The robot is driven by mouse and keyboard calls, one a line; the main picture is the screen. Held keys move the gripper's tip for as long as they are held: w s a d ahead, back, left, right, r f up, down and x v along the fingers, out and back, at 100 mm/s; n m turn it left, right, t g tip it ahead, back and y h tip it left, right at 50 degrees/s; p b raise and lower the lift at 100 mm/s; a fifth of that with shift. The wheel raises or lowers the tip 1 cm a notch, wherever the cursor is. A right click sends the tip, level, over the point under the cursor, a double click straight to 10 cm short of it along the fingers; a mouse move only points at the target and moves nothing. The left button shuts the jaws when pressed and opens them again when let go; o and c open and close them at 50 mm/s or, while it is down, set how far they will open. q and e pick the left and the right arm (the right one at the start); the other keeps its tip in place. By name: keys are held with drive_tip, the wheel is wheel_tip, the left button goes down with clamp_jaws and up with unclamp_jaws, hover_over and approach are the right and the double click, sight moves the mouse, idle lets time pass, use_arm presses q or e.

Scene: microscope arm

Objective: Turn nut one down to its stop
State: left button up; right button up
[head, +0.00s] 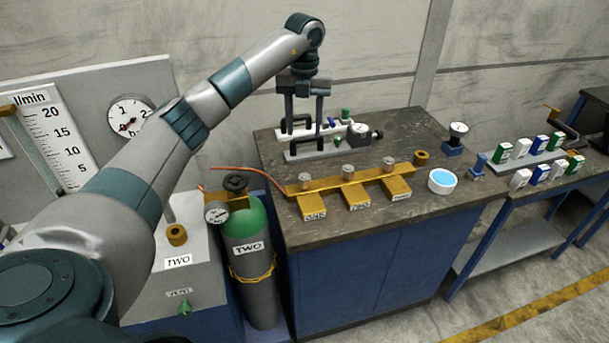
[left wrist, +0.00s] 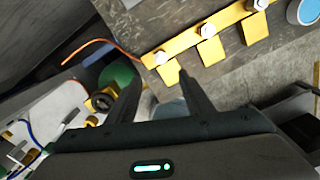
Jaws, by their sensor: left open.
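A brass bar (head: 340,184) lies on the dark bench with three silver hex nuts on top: a left one (head: 305,181), a middle one (head: 348,171) and a right one (head: 388,163). The labels on the blocks below them are too small to read, so I cannot tell which is nut one. My left gripper (head: 304,128) points down, open and empty, above the back left of the bench. In the left wrist view the fingers (left wrist: 161,75) are apart, and the bar's end nut (left wrist: 161,56) shows beyond the tips, apart from them. My right gripper is out of view.
Black-handled clamps (head: 325,147) on pale bases are behind the bar. A dish of blue liquid (head: 442,181) and a loose brass ring (head: 421,158) are to its right. The bench front right is clear.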

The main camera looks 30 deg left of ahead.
sight(304, 176)
use_arm(q)
drive_tip(key=shift+f, duration=0.1)
wheel_tip(304, 176, down, 16)
drive_tip(key=p, duration=0.6)
drive_tip(key=shift+d+r, duration=0.1)
drive_tip(key=shift+r, duration=0.15)
drive_tip(key=shift+f, duration=0.9)
drive_tip(key=c, duration=1)
